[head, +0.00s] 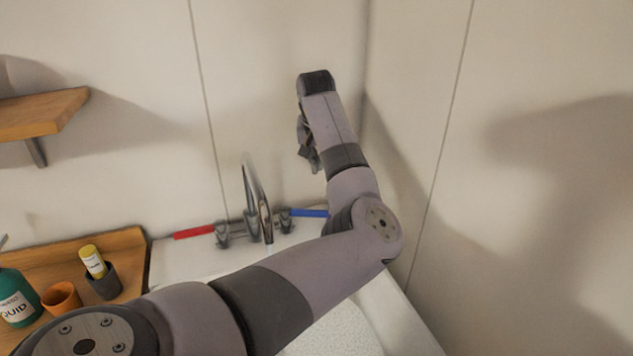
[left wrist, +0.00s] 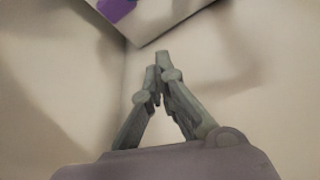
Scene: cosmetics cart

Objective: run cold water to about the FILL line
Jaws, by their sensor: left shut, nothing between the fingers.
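The blue tap handle (head: 310,213) and the red tap handle (head: 194,232) point outward on either side of the chrome spout (head: 256,200). The white sink (head: 405,325) lies below, largely hidden by my left arm. No FILL line or water level is visible. My left gripper (head: 308,155) is raised above the blue handle, near the wall corner, apart from the taps. In the left wrist view its fingers (left wrist: 157,72) are shut with nothing between them. My right gripper is not in view.
A wooden counter on the left holds a green bottle (head: 17,297), an orange cup (head: 61,298) and a dark cup (head: 104,284) with a yellow tube (head: 93,262). A wooden shelf (head: 40,113) juts from the back wall. The right wall (head: 530,180) stands close beside my arm.

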